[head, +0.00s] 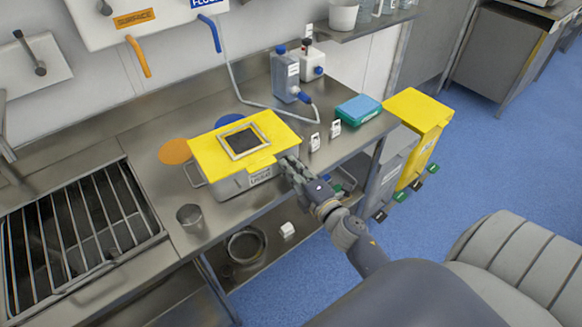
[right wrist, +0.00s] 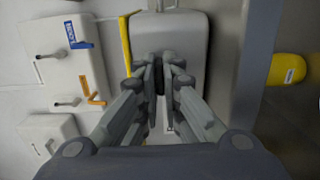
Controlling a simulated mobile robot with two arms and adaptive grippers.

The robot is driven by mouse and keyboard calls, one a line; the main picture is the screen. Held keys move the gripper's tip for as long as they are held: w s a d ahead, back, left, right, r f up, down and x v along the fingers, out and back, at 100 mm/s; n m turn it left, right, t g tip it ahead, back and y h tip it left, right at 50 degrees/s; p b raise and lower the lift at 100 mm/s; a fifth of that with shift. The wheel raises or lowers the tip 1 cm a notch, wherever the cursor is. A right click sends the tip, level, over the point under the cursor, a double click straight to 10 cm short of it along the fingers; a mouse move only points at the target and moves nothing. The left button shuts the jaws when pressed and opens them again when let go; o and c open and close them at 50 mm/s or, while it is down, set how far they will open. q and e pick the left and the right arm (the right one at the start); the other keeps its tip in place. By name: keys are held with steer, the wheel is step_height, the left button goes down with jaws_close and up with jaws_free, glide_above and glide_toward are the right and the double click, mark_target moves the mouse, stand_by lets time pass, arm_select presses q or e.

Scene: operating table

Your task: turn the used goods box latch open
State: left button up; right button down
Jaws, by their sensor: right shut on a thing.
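The used goods box (head: 232,184) is a grey metal box with a yellow lid (head: 207,155) on the steel counter in the head view. The lid lies flat on it, with a framed dark window on top. My right gripper (head: 288,164) is at the box's front right side and hides the latch in the head view. In the right wrist view the grey box wall (right wrist: 182,30) fills the middle. There the fingers of my right gripper (right wrist: 160,70) are closed around the small dark latch (right wrist: 159,80), mostly covered by them. My left gripper is not in view.
A steel cup (head: 189,216) stands left of the box, and a sink with a rack (head: 75,230) is further left. A blue-topped green pack (head: 358,108) and bottles (head: 286,75) stand to the right and behind. Yellow and grey bins (head: 420,125) stand beyond the counter's end.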

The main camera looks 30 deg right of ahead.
steer(key=c, duration=1.8)
jaws_free()
steer(key=shift+o, duration=0.2)
steer(key=shift+s, duration=0.15)
steer(key=s, duration=1.1)
steer(key=shift+s, duration=0.4)
steer(key=shift+a, duration=0.1)
